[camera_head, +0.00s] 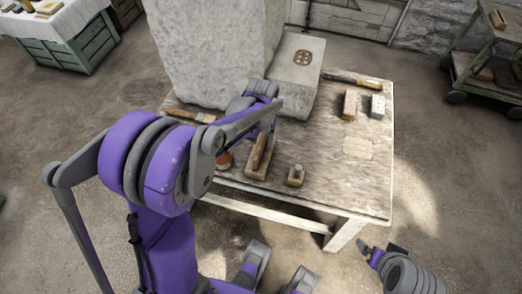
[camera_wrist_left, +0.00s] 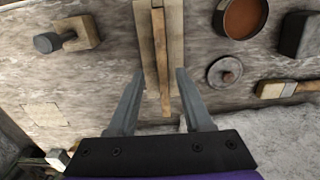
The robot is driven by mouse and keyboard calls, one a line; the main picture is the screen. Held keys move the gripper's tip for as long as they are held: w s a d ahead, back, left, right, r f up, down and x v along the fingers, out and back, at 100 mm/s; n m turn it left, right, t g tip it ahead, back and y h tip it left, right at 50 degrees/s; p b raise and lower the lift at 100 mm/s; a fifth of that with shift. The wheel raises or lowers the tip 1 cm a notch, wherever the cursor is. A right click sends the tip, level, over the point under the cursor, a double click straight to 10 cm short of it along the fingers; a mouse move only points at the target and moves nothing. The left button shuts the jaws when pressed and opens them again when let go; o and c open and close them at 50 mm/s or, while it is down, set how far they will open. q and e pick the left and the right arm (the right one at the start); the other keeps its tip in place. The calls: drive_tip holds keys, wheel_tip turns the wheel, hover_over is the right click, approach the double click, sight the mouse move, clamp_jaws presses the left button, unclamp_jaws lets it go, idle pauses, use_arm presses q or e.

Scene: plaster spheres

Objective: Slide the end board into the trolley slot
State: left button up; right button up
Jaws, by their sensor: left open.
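The green wooden trolley (camera_head: 462,62) stands at the far right in the head view, cut off by the picture edge. I cannot make out its slot or surely pick out the end board. My left gripper (camera_wrist_left: 160,74) is open and empty above the worktable. In the wrist view its fingers lie either side of a wooden float, a flat board with a long handle (camera_wrist_left: 159,50); I see no grip on it. The float also shows in the head view (camera_head: 257,172), just below my left wrist. My right gripper (camera_head: 384,252) is low at the bottom right, away from the table; its fingers are unclear.
The worktable (camera_head: 330,185) carries a big plaster block (camera_head: 215,50), a smaller block (camera_head: 297,68), a mallet (camera_head: 296,175), two small blocks (camera_head: 350,104) and brushes. A cloth-covered green cabinet (camera_head: 85,48) stands at the far left. The floor between table and trolley is clear.

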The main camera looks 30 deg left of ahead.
use_arm(q)
drive_tip(key=f, duration=0.3)
drive_tip(key=f+b, duration=0.1)
drive_tip(key=f, duration=0.1)
drive_tip(key=shift+a+f, duration=0.2)
drive_tip(key=shift+a, duration=0.05)
clamp_jaws()
